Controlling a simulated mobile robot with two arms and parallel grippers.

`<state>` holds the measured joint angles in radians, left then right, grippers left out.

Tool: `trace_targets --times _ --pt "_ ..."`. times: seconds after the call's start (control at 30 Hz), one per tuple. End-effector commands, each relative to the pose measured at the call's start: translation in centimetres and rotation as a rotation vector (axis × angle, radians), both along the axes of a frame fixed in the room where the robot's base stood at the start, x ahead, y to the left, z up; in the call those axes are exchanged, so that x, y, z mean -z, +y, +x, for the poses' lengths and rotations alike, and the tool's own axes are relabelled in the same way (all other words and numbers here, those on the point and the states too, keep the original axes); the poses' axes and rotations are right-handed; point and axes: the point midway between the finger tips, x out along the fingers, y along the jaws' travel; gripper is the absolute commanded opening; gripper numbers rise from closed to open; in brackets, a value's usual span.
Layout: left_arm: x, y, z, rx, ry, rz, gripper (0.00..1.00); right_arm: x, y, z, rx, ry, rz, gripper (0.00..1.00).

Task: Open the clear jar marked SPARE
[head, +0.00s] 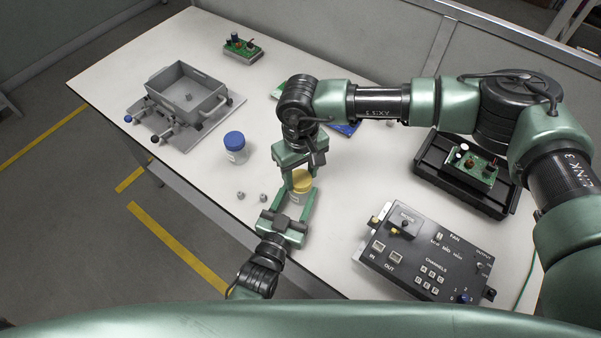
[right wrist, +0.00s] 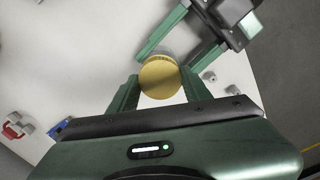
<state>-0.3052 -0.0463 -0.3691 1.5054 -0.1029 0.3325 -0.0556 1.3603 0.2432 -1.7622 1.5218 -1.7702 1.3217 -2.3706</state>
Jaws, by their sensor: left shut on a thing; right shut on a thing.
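A clear jar (head: 299,196) with a yellow lid (head: 301,180) stands near the table's front edge; I cannot read its label. My left gripper (head: 296,199) comes in from the front, low, and is shut on the jar's body. My right gripper (head: 302,172) points down from above and is shut on the yellow lid. In the right wrist view the lid (right wrist: 160,78) sits between my right fingers, and the left gripper's fingers flank the jar beneath. A second clear jar with a blue lid (head: 235,140) stands to the left; its label is unreadable.
Several small grey nuts (head: 262,197) lie left of the jar. A grey bin (head: 187,95) on a plate is at far left, a circuit board (head: 242,47) at the back. A black control box (head: 424,249) is right, with a board on a black tray (head: 432,176) behind it.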

Motion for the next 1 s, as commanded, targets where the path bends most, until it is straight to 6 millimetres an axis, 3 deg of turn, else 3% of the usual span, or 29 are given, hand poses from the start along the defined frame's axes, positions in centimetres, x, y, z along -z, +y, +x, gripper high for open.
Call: trace_targets --times 0.53,1.0 --pt "0.0 0.0 0.0 0.000 0.000 0.000 0.00 -0.2 0.0 0.0 0.000 -0.001 0.001 0.00" --pt "0.0 0.0 0.0 0.000 0.000 0.000 0.00 -1.7 0.0 0.1 0.001 -0.001 0.001 0.00"
